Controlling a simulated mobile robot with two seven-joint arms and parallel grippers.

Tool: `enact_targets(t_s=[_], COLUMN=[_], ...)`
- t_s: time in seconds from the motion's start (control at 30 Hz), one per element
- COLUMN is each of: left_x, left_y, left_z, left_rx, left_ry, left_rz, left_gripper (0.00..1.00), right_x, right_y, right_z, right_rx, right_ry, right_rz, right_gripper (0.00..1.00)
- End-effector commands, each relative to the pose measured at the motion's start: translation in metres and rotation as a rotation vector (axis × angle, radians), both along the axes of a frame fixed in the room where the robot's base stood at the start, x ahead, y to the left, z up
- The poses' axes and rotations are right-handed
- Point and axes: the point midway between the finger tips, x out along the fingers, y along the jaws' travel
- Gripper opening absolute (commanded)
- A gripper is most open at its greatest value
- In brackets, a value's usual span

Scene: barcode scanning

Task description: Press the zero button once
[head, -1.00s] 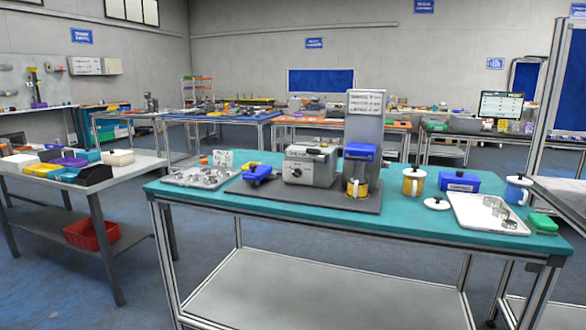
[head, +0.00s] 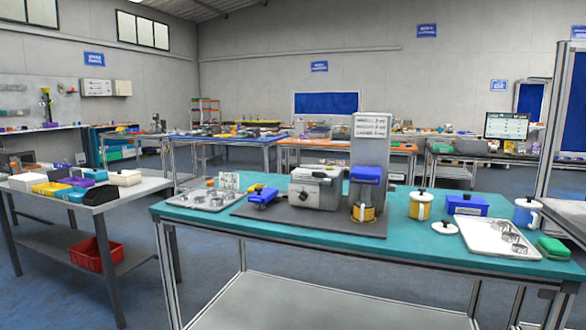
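No button marked zero can be made out at this size. A grey box-shaped device (head: 316,187) with a dark part on its front stands on a dark mat (head: 290,216) on the teal-topped table (head: 420,258). Beside it is a tall grey column (head: 370,135) with a panel of small markings at its top, too small to read. A blue block (head: 367,175) is on the column's front, above a yellow cup (head: 364,213). A blue and yellow tool (head: 263,197) lies on the mat's left. Neither of my grippers is in view.
A metal tray (head: 207,199) is at the table's left. At its right are a yellow mug (head: 420,205), white lid (head: 445,228), blue box (head: 467,205), white tray (head: 497,237), blue-and-white mug (head: 526,212) and green block (head: 552,247). A grey bench (head: 140,190) stands left; floor is clear between.

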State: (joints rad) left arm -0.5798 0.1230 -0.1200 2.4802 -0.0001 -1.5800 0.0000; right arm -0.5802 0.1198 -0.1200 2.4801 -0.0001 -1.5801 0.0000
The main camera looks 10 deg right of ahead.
Motion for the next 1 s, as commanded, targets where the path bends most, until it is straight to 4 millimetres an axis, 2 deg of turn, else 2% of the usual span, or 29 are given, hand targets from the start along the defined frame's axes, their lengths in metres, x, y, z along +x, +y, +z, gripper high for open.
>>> enact_targets(t_s=[0.03, 0.4, 1.0], left_x=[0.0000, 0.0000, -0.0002], left_y=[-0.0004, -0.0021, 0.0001], left_z=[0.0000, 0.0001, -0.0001], left_rx=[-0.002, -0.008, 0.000], left_ry=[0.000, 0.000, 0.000], left_rz=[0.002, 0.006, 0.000], left_gripper=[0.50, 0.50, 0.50], right_x=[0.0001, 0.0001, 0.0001], right_y=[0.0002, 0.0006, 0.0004], right_z=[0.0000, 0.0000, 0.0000], right_rx=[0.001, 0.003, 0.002], right_ry=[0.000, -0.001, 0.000], right_rz=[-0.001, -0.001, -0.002], right_gripper=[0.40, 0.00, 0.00])
